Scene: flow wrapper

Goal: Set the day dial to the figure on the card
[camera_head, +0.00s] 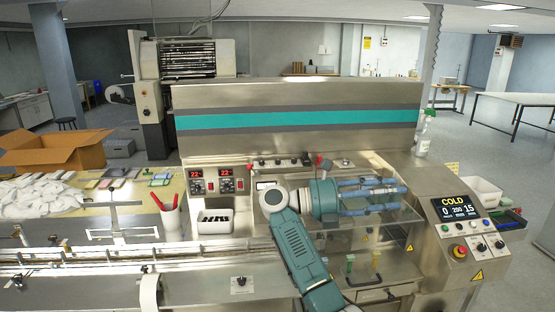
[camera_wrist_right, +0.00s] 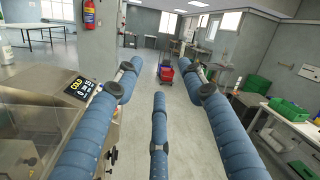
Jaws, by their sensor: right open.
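My right gripper (camera_head: 395,193) is open and empty, its blue fingers pointing right in front of the steel wrapper housing. The wrist view shows the fingers of this right gripper (camera_wrist_right: 162,75) spread apart, with nothing between them. A small yellow card (camera_head: 452,168) stands at the back of the control panel (camera_head: 465,232); its writing is too small to read. I cannot pick out the day dial for certain. A white box with dark parts (camera_head: 215,220) sits under two red displays (camera_head: 210,173), left of my arm. My right arm hides part of the machine's middle. My left gripper is out of view.
The control screen (camera_head: 460,207) reads COLD, 0, 200, 15. A spray bottle (camera_head: 424,135) stands right of the housing. In the wrist view, open floor lies beyond the fingers.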

